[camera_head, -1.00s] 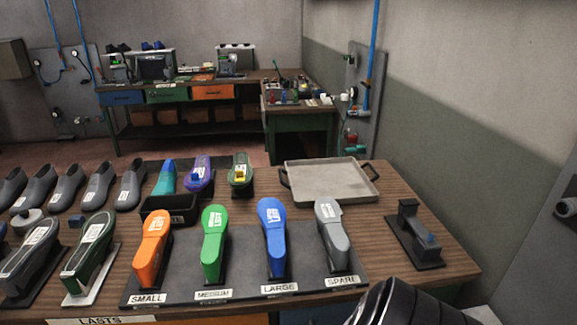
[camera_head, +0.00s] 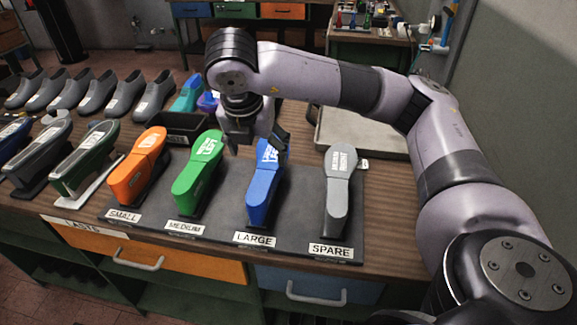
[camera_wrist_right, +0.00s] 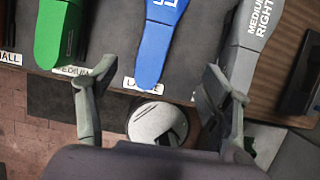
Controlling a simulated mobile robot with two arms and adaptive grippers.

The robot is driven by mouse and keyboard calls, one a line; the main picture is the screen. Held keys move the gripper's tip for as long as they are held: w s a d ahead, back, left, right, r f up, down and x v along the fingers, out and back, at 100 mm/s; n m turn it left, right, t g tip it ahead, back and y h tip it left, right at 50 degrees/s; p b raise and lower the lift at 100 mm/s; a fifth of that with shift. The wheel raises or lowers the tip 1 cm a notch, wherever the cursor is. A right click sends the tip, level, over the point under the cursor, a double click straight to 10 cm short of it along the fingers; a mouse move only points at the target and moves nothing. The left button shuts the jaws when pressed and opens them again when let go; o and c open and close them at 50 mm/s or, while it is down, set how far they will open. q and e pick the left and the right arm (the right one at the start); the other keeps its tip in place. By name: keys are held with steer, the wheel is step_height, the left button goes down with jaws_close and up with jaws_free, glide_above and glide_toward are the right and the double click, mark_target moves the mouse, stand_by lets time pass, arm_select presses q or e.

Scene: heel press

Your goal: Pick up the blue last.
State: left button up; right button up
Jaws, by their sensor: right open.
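The blue last (camera_head: 263,190) stands on the dark mat behind the LARGE label, between the green last (camera_head: 198,170) and the grey last (camera_head: 339,190). My right gripper (camera_head: 258,143) is over the far end of the blue last and hides part of its top. In the wrist view the blue last (camera_wrist_right: 158,45) lies between the lines of the two spread fingers of my right gripper (camera_wrist_right: 148,85). The jaws are open and empty; I cannot tell how far above the last they are. My left gripper is not in view.
The orange last (camera_head: 138,168) stands left of the green one on the mat (camera_head: 225,215). A black bin (camera_head: 185,125) is behind them. A pale tray (camera_head: 365,135) lies behind my right arm. Several grey shoe forms (camera_head: 85,92) line the back left.

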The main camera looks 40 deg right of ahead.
glide_toward(264, 176)
steer(key=shift+d+f+b, duration=0.1)
steer(key=shift+f+b, duration=0.3)
steer(key=shift+b, duration=0.05)
steer(key=x, duration=0.3)
steer(key=p+x, duration=0.1)
steer(key=x, duration=0.2)
steer(key=shift+w+d+f, duration=0.1)
steer(key=shift+d, duration=0.2)
steer(key=shift+f, duration=0.25)
steer(key=p+x, duration=0.2)
steer(key=x, duration=0.3)
steer(key=shift+w+a+p, duration=0.1)
steer(key=shift+w+p, duration=0.05)
steer(key=shift+p, duration=0.15)
steer(key=shift+f, duration=0.25)
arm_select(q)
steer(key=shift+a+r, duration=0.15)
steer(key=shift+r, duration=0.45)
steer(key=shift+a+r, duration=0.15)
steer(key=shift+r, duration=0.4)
arm_select(e)
steer(key=shift+c, duration=0.4)
